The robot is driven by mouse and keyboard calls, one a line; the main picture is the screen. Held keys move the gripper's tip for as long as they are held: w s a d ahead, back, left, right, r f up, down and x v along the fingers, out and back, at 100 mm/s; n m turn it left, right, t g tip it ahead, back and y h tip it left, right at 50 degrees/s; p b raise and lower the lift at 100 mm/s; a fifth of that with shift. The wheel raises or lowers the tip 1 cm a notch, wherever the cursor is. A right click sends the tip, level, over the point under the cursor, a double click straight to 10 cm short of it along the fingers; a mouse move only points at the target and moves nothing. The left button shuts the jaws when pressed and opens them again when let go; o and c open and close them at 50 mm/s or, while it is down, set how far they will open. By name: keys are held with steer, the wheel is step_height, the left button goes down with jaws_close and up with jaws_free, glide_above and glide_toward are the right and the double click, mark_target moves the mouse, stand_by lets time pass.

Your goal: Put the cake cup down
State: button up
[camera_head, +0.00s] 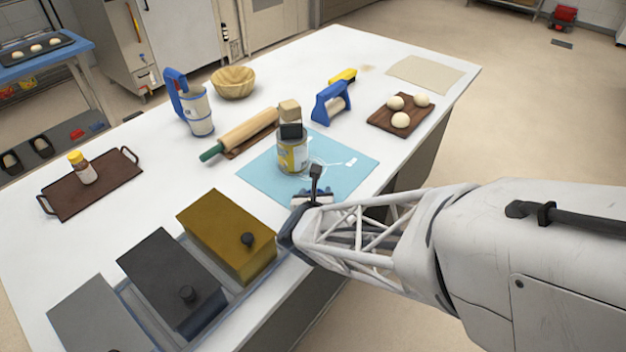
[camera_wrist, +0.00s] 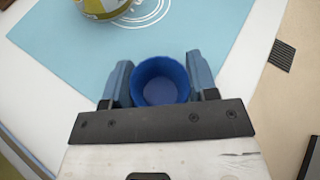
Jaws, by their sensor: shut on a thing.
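The cake cup (camera_wrist: 160,82) is a round, blue, open-topped cup; its inside looks empty in the wrist view. My gripper (camera_wrist: 159,66) is shut on it, one finger on each side. In the head view my gripper (camera_head: 312,194) is at the near edge of the light blue mat (camera_head: 345,160). There the cup is hard to tell from the gripper's blue parts. I cannot tell whether the cup's base touches the surface.
A yellow tin (camera_head: 292,156) stands on the mat just beyond my gripper. A yellow-brown lidded box (camera_head: 222,230) is to the left. A rolling pin (camera_head: 240,134) and a board (camera_head: 388,122) with dough balls lie farther back. White tabletop (camera_head: 150,190) is clear at left.

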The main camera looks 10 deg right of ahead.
steer(key=shift+f, duration=0.1)
steer(key=o, duration=0.9)
steer(key=shift+s+a+r, duration=0.1)
steer(key=shift+s+r, duration=0.2)
steer(key=shift+s, duration=0.2)
steer(key=shift+v, duration=5.4)
steer(key=shift+r, duration=0.1)
